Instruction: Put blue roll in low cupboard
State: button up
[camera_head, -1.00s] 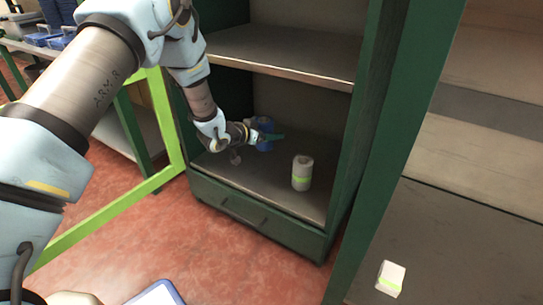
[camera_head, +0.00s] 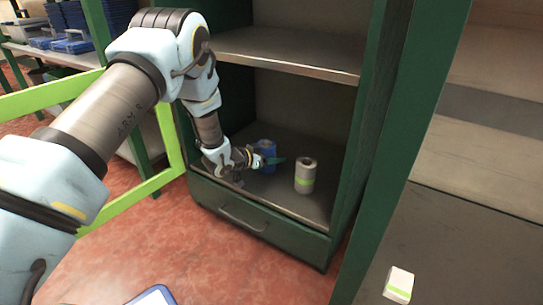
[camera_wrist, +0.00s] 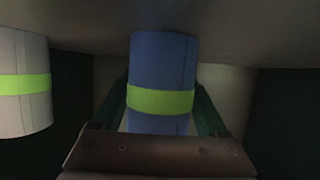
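The blue roll (camera_head: 266,152) is on or just above the floor of the low cupboard (camera_head: 240,188), under the middle shelf. I cannot tell if it touches the floor. In the wrist view, the blue roll (camera_wrist: 160,65) has a green band and sits between my two dark green fingers. My gripper (camera_head: 272,162) reaches in low from the left, and its fingers look closed against the roll's sides. The roll's lower part is partly hidden in the head view by my gripper.
A white roll with a green band (camera_head: 305,176) stands to the right of the blue one, close by. A middle shelf (camera_head: 290,58) lies above. A bright green door frame (camera_head: 150,185) is open on the left. A white box (camera_head: 398,284) lies on the right-hand surface.

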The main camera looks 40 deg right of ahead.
jog(key=o, duration=0.3)
jog(key=shift+o, duration=0.2)
jog(key=shift+r, duration=0.25)
jog(key=p+v, duration=0.4)
jog(key=v, duration=0.6)
jog(key=shift+a, duration=0.25)
jog(key=shift+s+a+r+p, duration=0.1)
jog(key=shift+a+r+p, duration=0.2)
jog(key=shift+a, duration=0.4)
